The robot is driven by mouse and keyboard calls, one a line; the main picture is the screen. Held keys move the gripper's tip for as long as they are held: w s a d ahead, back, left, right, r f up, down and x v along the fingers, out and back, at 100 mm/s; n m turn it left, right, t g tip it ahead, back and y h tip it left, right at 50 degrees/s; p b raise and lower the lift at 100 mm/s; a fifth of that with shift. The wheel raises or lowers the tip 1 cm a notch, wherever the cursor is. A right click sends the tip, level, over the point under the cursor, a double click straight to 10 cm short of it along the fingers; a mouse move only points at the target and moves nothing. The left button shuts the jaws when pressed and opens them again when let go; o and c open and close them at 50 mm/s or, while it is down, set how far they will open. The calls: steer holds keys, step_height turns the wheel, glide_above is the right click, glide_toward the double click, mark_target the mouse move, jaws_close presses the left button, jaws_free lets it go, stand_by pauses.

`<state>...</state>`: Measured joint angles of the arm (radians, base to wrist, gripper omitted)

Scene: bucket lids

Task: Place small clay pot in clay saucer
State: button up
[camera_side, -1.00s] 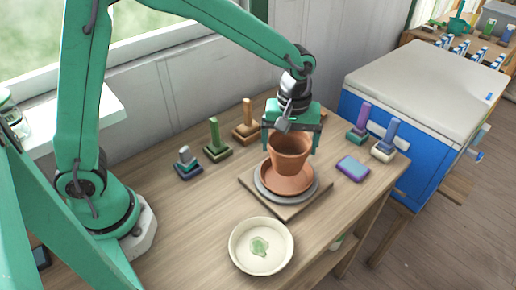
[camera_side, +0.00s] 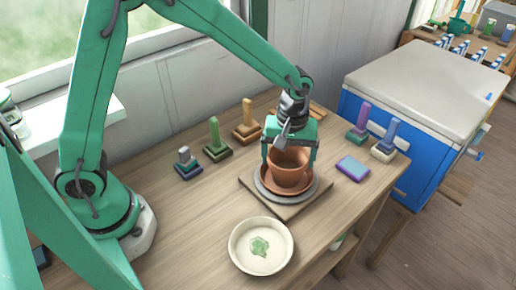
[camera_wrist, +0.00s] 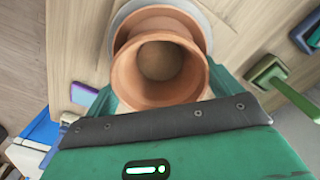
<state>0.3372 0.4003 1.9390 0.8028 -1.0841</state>
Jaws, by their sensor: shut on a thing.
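The small clay pot (camera_side: 288,173) is upright and empty, low inside the clay saucer (camera_side: 267,184). I cannot tell whether its base touches the saucer floor. The saucer sits on a grey round plate on a square wooden board (camera_side: 291,209). My gripper (camera_side: 289,160) comes from above with its two green fingers on either side of the pot, shut on it. In the wrist view the pot (camera_wrist: 158,62) shows its open mouth between the fingers, and the saucer rim (camera_wrist: 160,12) shows behind it. The pot's far side is partly hidden by the gripper.
A cream bowl (camera_side: 261,232) with a green piece in it stands in front of the board. Several peg stands, one green (camera_side: 215,140), line the back and right. A purple and teal block (camera_side: 353,168) lies right of the board. Bare tabletop is at left.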

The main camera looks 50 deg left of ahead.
steer(key=o, duration=1)
steer(key=shift+r, duration=0.1)
step_height(320, 180, up, 12)
steer(key=shift+r, duration=0.15)
stand_by(0.4)
